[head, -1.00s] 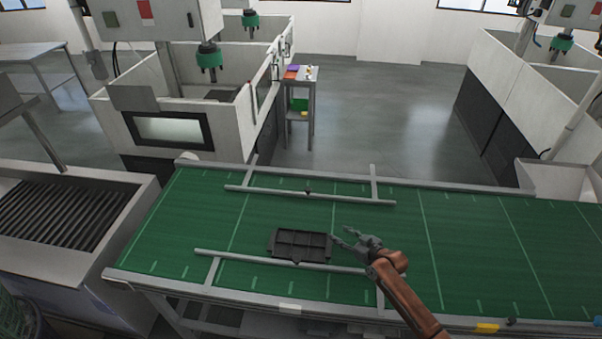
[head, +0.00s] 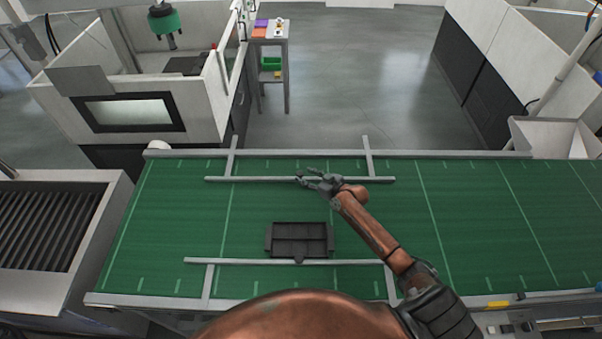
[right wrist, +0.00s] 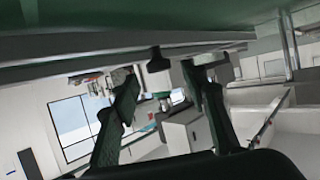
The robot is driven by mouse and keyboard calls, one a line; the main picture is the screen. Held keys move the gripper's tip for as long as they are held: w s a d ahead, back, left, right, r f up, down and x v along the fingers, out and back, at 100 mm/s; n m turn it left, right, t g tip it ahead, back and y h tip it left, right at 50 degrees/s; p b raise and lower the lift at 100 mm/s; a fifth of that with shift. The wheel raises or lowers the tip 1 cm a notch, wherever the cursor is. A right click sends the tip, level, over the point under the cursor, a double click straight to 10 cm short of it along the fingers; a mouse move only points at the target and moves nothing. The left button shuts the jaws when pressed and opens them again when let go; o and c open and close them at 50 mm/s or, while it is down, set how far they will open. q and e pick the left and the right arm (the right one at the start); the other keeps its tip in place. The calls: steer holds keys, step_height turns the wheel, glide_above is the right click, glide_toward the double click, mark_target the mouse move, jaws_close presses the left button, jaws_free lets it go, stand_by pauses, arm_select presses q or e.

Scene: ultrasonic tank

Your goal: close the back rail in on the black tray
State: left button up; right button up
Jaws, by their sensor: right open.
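The black tray (head: 285,229), a shallow compartmented one, lies on the green belt in the head view, close behind the front rail (head: 225,261). The back rail (head: 245,179) is a thin grey bar farther back, with a wide strip of bare belt between it and the tray. My right gripper (head: 304,175) is open at the back rail, near its middle. In the right wrist view, a dark knob (right wrist: 158,60) on a rail (right wrist: 95,50) shows between the spread fingers (right wrist: 160,72); contact cannot be told. My left gripper is out of view.
The green belt (head: 480,230) is clear to the right. Grey posts (head: 368,155) join the back rail to the far belt edge. A slatted grey bin (head: 90,190) stands at the left, a white machine (head: 60,110) behind, and a small stand (head: 271,65) beyond.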

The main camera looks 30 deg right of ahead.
mark_target(301, 174)
steer(key=x, duration=0.2)
steer(key=shift+w+f, duration=0.15)
steer(key=shift+w, duration=0.15)
steer(key=shift+a, duration=0.15)
steer(key=shift+w+f, duration=0.15)
steer(key=shift+w, duration=0.05)
steer(key=shift+c, duration=0.2)
steer(key=shift+s, duration=0.1)
steer(key=c, duration=0.6)
jaws_close()
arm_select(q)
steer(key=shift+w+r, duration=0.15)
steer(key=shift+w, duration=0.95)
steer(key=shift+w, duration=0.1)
